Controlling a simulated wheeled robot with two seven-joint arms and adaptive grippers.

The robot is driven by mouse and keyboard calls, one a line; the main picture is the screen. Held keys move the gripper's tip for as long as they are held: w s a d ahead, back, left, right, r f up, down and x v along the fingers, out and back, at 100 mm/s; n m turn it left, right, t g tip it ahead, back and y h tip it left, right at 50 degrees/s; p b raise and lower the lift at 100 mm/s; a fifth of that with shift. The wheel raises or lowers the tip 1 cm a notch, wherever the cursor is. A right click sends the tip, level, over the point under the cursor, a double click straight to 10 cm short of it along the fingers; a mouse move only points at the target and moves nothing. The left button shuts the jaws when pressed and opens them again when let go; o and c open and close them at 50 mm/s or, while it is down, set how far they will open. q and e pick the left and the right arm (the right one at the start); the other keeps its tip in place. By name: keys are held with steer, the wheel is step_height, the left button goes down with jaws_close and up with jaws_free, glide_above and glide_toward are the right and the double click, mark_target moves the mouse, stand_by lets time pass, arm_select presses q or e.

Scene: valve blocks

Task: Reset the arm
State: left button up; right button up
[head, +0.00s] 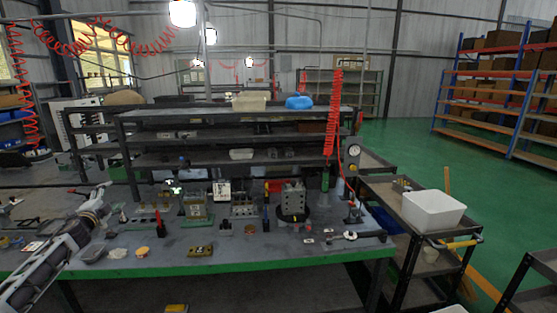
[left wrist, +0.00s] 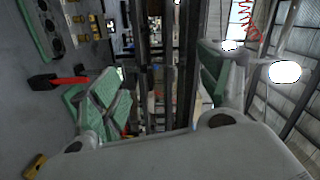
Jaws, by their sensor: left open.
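My left arm comes in from the left in the head view, over the left end of the workbench (head: 300,250). Its gripper (head: 101,192) is raised above the bench and looks small and partly blurred there. In the left wrist view the two green-padded fingers of the left gripper (left wrist: 158,85) stand wide apart with nothing between them. Shelf posts and the room show through the gap. A grey valve block (head: 293,198) sits on a round black base at the right of the bench, far from this gripper. My right gripper is not in view.
Small parts and tools lie along the bench, including a yellow-black block (head: 200,251) near the front edge. A red-handled tool (left wrist: 60,81) lies beside the left gripper's finger in the wrist view. A white bin (head: 433,210) stands on a cart at right. Shelving rises behind the bench.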

arm_select(q)
steer(key=s+f+n+g+y, duration=0.1)
steer(key=s+f+n+g, duration=0.2)
steer(key=f, duration=1.2)
steer(key=s+f+n+g+y, duration=0.1)
steer(key=s+f+n+g, duration=0.25)
steer(key=f, duration=1.05)
steer(key=s+d+f+n+g+h, duration=0.1)
steer(key=s+d+f, duration=0.2)
steer(key=s+f, duration=0.45)
steer(key=s+d+f+n+g, duration=0.1)
steer(key=s+d+f, duration=0.25)
steer(key=f, duration=0.65)
steer(key=s+d+f+n+g+h, duration=0.1)
steer(key=s+d+f, duration=0.2)
steer(key=s+f, duration=0.45)
steer(key=s+d+f+g+h, duration=0.1)
steer(key=s+d+f+g, duration=0.1)
steer(key=s+d+f, duration=0.9)
steer(key=s+d+f+g+h, duration=0.1)
steer(key=s+d+f+g, duration=0.2)
steer(key=s+d+f, duration=0.75)
steer(key=s+d+f+g, duration=0.1)
steer(key=s+d, duration=0.2)
steer(key=s, duration=1)
steer(key=s+d+f+n+g+h, duration=0.1)
steer(key=s+d, duration=0.3)
steer(key=s, duration=1)
steer(key=shift+s+f, duration=0.15)
steer(key=shift+f, duration=0.5)
